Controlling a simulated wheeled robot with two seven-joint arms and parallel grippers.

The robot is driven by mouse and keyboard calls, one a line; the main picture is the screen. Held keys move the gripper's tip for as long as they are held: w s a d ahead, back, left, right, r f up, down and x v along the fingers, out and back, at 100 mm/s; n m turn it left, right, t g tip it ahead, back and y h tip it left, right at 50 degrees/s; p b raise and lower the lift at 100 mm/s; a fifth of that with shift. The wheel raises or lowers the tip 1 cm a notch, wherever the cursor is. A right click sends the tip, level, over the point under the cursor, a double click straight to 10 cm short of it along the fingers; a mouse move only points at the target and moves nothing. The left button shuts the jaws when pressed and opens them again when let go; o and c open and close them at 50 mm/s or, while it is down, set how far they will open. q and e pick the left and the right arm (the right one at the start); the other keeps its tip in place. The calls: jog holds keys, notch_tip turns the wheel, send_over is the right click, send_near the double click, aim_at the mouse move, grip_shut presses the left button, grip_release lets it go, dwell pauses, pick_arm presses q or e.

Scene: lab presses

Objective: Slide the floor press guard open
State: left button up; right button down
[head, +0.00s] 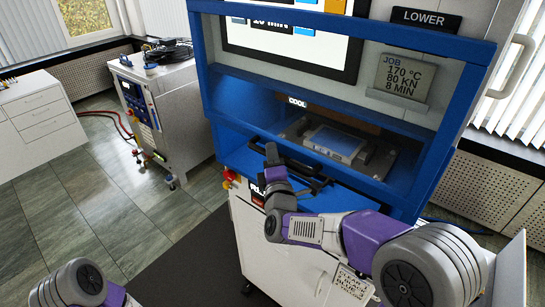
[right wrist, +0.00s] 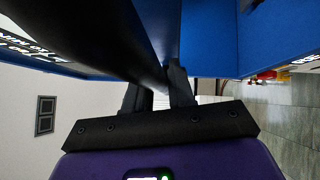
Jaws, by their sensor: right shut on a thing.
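The floor press is a blue-framed machine over a white cabinet (head: 285,250). The guard's dark bar handle (head: 296,166) runs across the front below the work opening. My right gripper (head: 272,158) is at the left part of this handle, shut on it. In the right wrist view the thick black handle (right wrist: 95,40) passes between the fingers of my right gripper (right wrist: 160,88). Behind the blue front frame, a light block (head: 335,143) lies on a metal plate. I cannot tell whether a clear pane covers the opening. My left gripper is out of view.
A screen (head: 290,38) and a job card (head: 403,78) reading 170 °C, 80 KN, 8 MIN are above the opening. A red and yellow stop button (head: 229,178) is left of my right gripper.

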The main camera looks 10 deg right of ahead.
notch_tip(320, 180, up, 7)
jog(key=p, duration=0.5)
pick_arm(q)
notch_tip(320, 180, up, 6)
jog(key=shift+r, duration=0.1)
pick_arm(e)
jog(key=c, duration=1.1)
grip_release()
jog(key=shift+f, duration=0.1)
pick_arm(q)
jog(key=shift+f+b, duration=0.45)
jog(key=shift+b, duration=0.05)
pick_arm(e)
jog(key=s, duration=0.5)
jog(key=s+f, duration=0.1)
jog(key=s, duration=0.1)
jog(key=shift+s+a, duration=0.25)
jog(key=shift+a, duration=0.15)
